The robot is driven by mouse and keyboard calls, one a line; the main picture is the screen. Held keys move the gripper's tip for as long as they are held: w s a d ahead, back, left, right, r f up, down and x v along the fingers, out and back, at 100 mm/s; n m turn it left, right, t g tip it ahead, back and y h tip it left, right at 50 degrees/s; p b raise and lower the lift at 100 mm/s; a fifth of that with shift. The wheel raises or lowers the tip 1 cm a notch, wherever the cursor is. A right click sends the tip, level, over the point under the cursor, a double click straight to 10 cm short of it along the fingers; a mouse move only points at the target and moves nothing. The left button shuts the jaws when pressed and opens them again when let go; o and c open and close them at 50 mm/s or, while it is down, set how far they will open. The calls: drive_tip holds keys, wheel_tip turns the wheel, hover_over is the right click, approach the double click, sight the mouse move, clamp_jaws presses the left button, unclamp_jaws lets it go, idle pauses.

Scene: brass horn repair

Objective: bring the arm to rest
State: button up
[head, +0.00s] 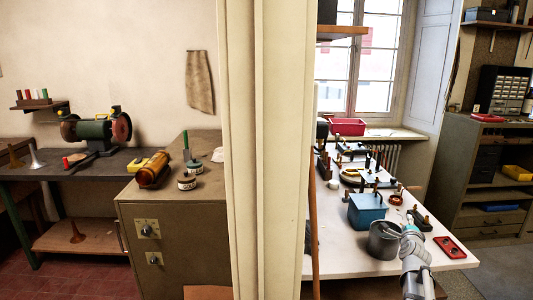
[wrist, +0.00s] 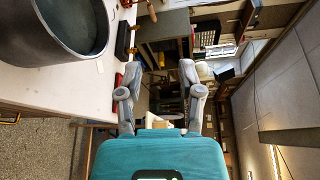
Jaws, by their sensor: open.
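My gripper (wrist: 160,72) shows in the wrist view with its two fingers spread apart and nothing between them. In the head view my arm (head: 415,272) rises at the lower right, in front of the white workbench (head: 345,267). Its fingers cannot be made out clearly there. A dark grey round pot (head: 384,243) stands on the bench just left of the arm. The same pot (wrist: 70,62) fills the upper left of the wrist view, left of the fingers and apart from them.
A blue box (head: 367,212), a red tray (head: 449,246) and several small tools crowd the bench. A pale post (head: 270,150) divides the head view. A grey cabinet (head: 185,225) stands left of it. Drawers and shelves (head: 490,180) stand at right, across open floor.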

drive_tip(key=s+a+f+n+g+y+p, duration=0.1)
drive_tip(key=s+a+f+n+g+y, duration=0.2)
drive_tip(key=a, duration=0.4)
drive_tip(key=s+a+f+n+g+y, duration=0.1)
drive_tip(key=a+f+n+y, duration=0.15)
drive_tip(key=a+n, duration=0.4)
drive_tip(key=s+a+f+n+g+y+p, duration=0.1)
drive_tip(key=s+a+f+n+g, duration=0.2)
drive_tip(key=a, duration=0.5)
drive_tip(key=s+a+f+n+g+p, duration=0.1)
drive_tip(key=s+a+n+g, duration=0.3)
drive_tip(key=s, duration=0.4)
drive_tip(key=s+a+f+n+g+p, duration=0.1)
drive_tip(key=s+a+f+n+g, duration=0.2)
drive_tip(key=s+a+n, duration=0.3)
drive_tip(key=s+n+g, duration=0.1)
drive_tip(key=s, duration=0.1)
drive_tip(key=shift+s+f+g, duration=0.3)
drive_tip(key=shift+s+g, duration=0.1)
drive_tip(key=shift+n+h, duration=0.25)
